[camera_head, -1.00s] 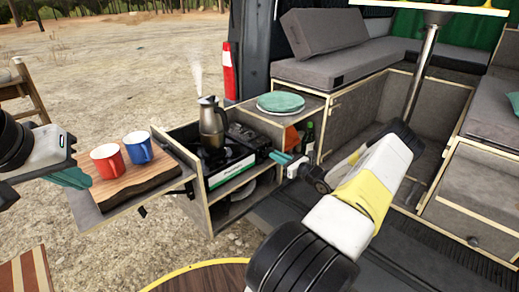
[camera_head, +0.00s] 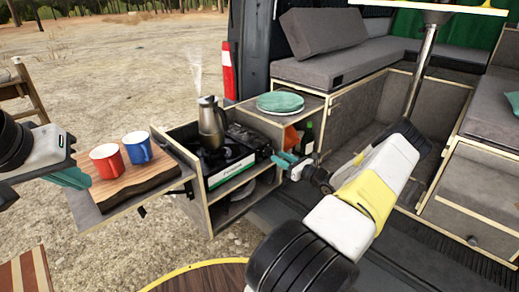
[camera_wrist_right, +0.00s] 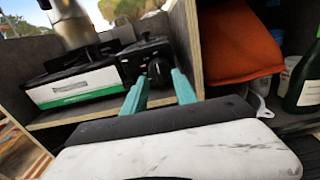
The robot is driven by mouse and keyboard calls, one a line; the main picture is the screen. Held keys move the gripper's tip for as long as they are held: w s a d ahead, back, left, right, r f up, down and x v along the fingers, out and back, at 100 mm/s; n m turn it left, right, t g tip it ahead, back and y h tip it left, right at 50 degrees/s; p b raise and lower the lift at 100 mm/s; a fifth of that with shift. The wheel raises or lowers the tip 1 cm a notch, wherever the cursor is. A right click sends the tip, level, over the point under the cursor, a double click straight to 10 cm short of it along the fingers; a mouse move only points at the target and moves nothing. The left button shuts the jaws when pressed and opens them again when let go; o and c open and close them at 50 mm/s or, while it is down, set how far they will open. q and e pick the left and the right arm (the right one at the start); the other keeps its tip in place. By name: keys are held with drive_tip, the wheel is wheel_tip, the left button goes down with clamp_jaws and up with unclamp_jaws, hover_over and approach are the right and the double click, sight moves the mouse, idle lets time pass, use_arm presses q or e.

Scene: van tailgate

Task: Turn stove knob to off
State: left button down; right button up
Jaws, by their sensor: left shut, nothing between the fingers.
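The portable stove (camera_head: 231,166) sits in the upper compartment of the pull-out wooden unit, with a steaming metal kettle (camera_head: 211,122) on it. In the right wrist view, the stove's black knob (camera_wrist_right: 158,69) is on its dark front panel at the right. My right gripper (camera_head: 283,159) is in front of the stove's right end. In the wrist view, its two teal fingers (camera_wrist_right: 160,86) are apart and empty, with the knob seen between their tips. I cannot tell whether they touch it. My left gripper (camera_head: 82,177) is shut and empty beside the cutting board.
A red mug (camera_head: 107,160) and a blue mug (camera_head: 137,147) stand on the cutting board (camera_head: 140,178) at the left. Teal plates (camera_head: 280,103) lie on the cabinet top. A wooden divider (camera_wrist_right: 187,45), an orange item (camera_wrist_right: 238,42) and a dark bottle (camera_wrist_right: 306,80) are right of the stove.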

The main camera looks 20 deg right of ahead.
drive_tip(key=v, duration=0.5)
drive_tip(key=shift+s+d, duration=0.1)
drive_tip(key=shift+s, duration=0.15)
drive_tip(key=s+a+r+n+g+y, duration=0.25)
drive_tip(key=a+r+n+g, duration=0.35)
drive_tip(key=a+r+n, duration=0.5)
drive_tip(key=s+a+r+n+g+y, duration=0.1)
drive_tip(key=s+a+r+n+g, duration=0.45)
drive_tip(key=a, duration=0.95)
drive_tip(key=s+a+r+n+h, duration=0.2)
drive_tip(key=s+r+n+h, duration=0.2)
drive_tip(key=s+r+n, duration=0.4)
drive_tip(key=s+a+r+n+t+h, duration=0.1)
drive_tip(key=s+a+r+n+h, duration=0.1)
drive_tip(key=s+r+n+h, duration=0.2)
drive_tip(key=s+r+n, duration=0.3)
drive_tip(key=s+r, duration=0.1)
drive_tip(key=s, duration=0.3)
drive_tip(key=shift+s+a+n, duration=0.35)
drive_tip(key=shift+a, duration=0.05)
